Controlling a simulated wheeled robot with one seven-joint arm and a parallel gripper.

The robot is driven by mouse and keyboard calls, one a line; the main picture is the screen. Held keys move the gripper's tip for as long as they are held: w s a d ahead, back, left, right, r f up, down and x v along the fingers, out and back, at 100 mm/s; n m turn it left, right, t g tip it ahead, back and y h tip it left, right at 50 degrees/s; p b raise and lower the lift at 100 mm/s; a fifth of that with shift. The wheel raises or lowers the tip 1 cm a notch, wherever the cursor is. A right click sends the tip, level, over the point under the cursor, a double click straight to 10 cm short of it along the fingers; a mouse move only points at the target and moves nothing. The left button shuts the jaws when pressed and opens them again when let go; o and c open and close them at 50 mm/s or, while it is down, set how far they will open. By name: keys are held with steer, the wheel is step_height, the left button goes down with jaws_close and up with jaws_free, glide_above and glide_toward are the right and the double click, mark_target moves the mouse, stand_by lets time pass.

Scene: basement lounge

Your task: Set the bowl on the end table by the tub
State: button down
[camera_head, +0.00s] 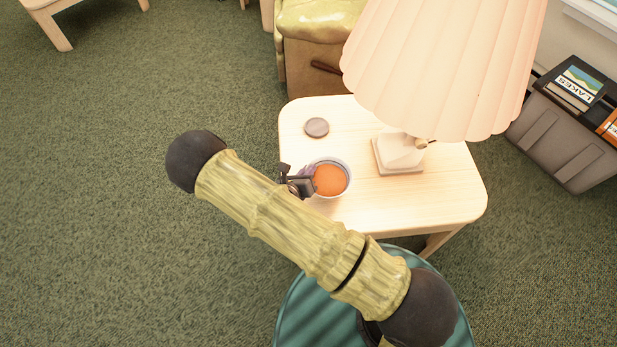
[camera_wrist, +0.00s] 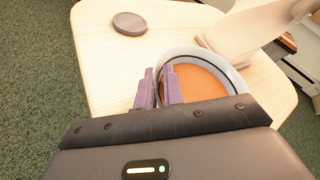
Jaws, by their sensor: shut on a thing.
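The bowl (camera_head: 343,190) is white outside with an orange inside. In the head view it is over the left front part of the light wood end table (camera_head: 450,190); I cannot tell whether its base touches the top. My gripper (camera_head: 308,184) is at the bowl's left rim. In the wrist view my gripper's purple fingers (camera_wrist: 160,88) are shut on the near-left rim of the bowl (camera_wrist: 205,84), which looks upright. The tub (camera_head: 560,140) is a grey bin right of the table, holding books or magazines. My arm hides some of the table's front left.
A lamp (camera_head: 440,70) with a big pleated shade stands on the table, its base (camera_head: 398,155) right of the bowl. A dark round coaster (camera_head: 317,127) lies behind the bowl. A yellowish armchair (camera_head: 315,50) stands behind the table. Green carpet (camera_head: 90,200) is open at left.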

steer(key=shift+f+b, duration=0.3)
steer(key=shift+f, duration=1.55)
steer(key=shift+f, duration=0.1)
steer(key=c, duration=1.5)
jaws_free()
steer(key=shift+s+a, duration=0.1)
steer(key=v, duration=1.2)
steer(key=shift+p, duration=0.4)
steer(key=shift+r, duration=0.2)
